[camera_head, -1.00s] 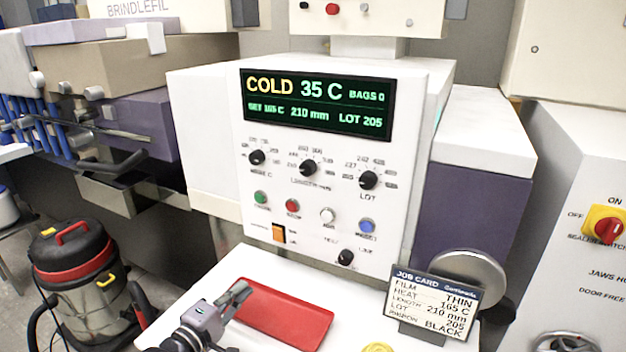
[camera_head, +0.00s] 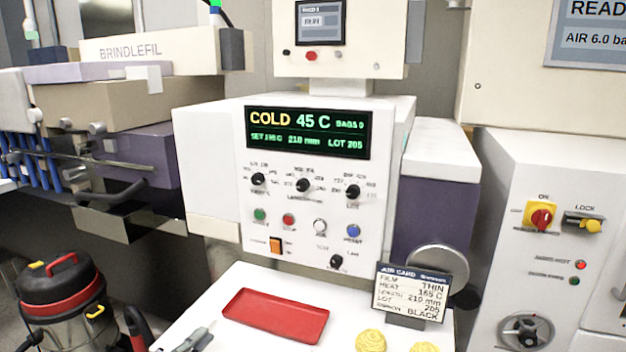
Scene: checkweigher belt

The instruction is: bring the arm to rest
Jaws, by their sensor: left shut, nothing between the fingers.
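My left gripper (camera_head: 194,340) shows at the bottom edge, left of the red tray, over the front of the white table. Its fingers are shut with nothing between them. The rest of my left arm is below the picture. My right gripper is not in view. The control panel (camera_head: 300,240) stands behind the tray, and its display (camera_head: 307,132) reads COLD 45 C, BAGS 0, 210 mm, LOT 205.
An empty red tray (camera_head: 275,316) lies on the white table (camera_head: 240,278). A job card (camera_head: 411,292) stands to its right, with two yellow items (camera_head: 371,341) in front. A vacuum cleaner (camera_head: 64,298) stands on the floor at left. A white cabinet (camera_head: 540,265) is at right.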

